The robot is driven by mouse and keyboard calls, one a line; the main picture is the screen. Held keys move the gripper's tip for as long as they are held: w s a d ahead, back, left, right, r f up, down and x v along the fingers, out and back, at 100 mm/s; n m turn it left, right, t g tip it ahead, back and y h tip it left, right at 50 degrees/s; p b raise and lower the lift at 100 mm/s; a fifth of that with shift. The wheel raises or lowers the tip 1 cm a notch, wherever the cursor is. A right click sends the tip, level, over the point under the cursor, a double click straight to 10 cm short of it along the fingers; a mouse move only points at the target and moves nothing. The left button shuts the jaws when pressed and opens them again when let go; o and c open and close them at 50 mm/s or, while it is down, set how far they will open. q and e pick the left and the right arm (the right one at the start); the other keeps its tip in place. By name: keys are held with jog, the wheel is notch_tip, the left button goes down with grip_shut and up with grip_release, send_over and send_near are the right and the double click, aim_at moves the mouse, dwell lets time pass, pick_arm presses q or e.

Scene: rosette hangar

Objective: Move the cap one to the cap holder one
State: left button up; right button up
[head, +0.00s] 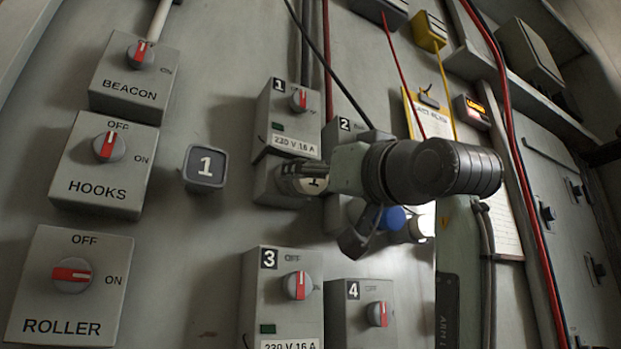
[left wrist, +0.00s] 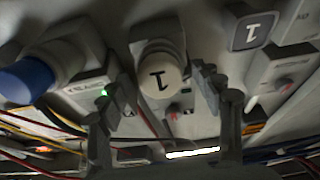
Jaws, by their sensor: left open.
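Cap one (head: 314,185) is a round pale cap marked 1, on the socket under switch box 1. The gripper partly hides it in the head view; its face shows whole in the left wrist view (left wrist: 160,82). Cap holder one (head: 205,168) is a dark rounded square marked 1, on the wall left of the cap; it also shows in the left wrist view (left wrist: 254,31). My left gripper (head: 297,178) is open, its fingers on either side of the cap in the picture, with gaps showing. I cannot tell how far they reach over it. My right gripper is out of view.
Switch box 1 (head: 290,118) is just above the cap, and switch box 3 (head: 281,300) is below. A blue cap (head: 392,218) is right of and below cap one. The HOOKS box (head: 103,165) is left of the holder. Bare wall lies between holder and cap.

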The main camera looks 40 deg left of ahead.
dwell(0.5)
pick_arm(q)
grip_shut()
jog(key=shift+b+v, duration=1.1)
jog(key=shift+v, duration=1.9)
jog(key=shift+w, duration=0.1)
